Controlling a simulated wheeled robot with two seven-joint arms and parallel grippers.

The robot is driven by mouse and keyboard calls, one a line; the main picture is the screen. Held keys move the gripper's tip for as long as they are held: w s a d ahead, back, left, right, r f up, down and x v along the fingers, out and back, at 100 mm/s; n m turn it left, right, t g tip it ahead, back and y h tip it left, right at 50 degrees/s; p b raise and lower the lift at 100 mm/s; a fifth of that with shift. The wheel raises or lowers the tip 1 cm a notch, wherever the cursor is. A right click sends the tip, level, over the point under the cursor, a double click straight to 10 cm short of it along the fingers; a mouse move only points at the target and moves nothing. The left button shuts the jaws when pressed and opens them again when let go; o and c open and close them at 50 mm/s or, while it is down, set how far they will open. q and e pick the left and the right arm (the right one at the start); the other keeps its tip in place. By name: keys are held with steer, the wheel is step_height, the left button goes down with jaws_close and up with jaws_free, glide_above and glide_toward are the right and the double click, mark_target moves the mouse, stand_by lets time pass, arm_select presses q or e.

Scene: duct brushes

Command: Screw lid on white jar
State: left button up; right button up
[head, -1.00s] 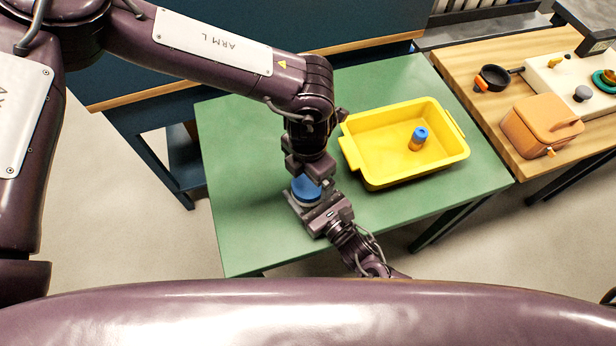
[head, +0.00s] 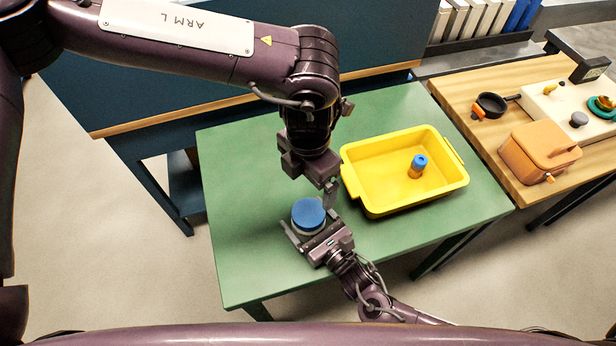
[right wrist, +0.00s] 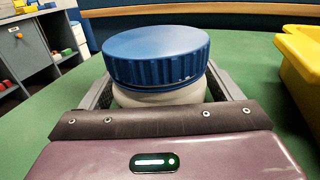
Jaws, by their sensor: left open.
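The white jar (right wrist: 160,96) stands upright on the green table, with the blue lid (head: 308,214) on top of it. In the right wrist view the ribbed lid (right wrist: 157,55) covers the jar's mouth and looks slightly tilted; I cannot tell how far it is threaded. My right gripper (head: 309,232) is low at the table, its fingers shut on the jar's body from both sides. My left gripper (head: 309,182) is open and empty, pointing down above and behind the lid, apart from it.
A yellow bin (head: 376,208) stands right of the jar, holding a small orange bottle with a blue cap (head: 417,166). A wooden bench at right carries an orange box (head: 540,150) and a black cup (head: 490,105). The table's left side is clear.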

steer(key=shift+o, duration=0.7)
steer(key=shift+s+d, duration=0.2)
steer(key=shift+s, duration=0.1)
steer(key=b+v, duration=0.1)
steer(key=v, duration=0.6)
steer(key=shift+s+d, duration=0.1)
